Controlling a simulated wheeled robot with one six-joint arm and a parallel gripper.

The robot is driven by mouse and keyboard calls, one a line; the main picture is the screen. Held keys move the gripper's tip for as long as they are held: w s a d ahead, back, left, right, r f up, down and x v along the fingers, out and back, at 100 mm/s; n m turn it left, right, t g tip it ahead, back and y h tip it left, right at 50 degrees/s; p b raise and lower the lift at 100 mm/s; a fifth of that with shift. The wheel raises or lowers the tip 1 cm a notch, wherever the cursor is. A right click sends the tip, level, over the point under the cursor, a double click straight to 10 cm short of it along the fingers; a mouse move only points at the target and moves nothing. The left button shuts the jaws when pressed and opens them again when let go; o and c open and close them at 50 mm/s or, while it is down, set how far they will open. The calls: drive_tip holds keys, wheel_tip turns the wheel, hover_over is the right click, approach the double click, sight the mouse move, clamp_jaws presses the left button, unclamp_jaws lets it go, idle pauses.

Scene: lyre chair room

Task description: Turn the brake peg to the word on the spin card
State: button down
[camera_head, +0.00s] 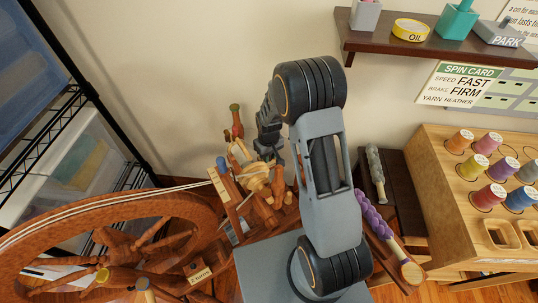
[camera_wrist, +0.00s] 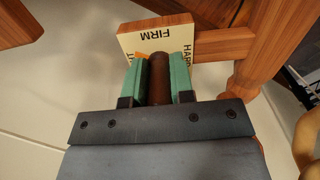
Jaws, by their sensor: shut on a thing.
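The spin card (camera_head: 462,85) hangs on the wall at the right in the head view. It reads speed FAST, brake FIRM, yarn HEATHER. In the wrist view my gripper (camera_wrist: 160,68) has its green pads closed on the dark brown brake peg (camera_wrist: 160,82). Behind the peg is a cream dial plate (camera_wrist: 150,33). FIRM stands at its top, part of HARD at its right, and a mostly hidden word at its left. A small orange tip (camera_wrist: 142,55) shows left of the peg, below FIRM. In the head view my arm hides the peg.
The spinning wheel (camera_head: 120,245) fills the lower left, its wooden frame close around my gripper. A spool rack (camera_head: 440,165) with several coloured spools stands at the right. A purple yarn spindle (camera_head: 375,220) lies beside my arm.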

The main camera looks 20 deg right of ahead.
drive_tip(key=m, duration=0.4)
drive_tip(key=shift+m, duration=2.1)
drive_tip(key=c, duration=1)
unclamp_jaws()
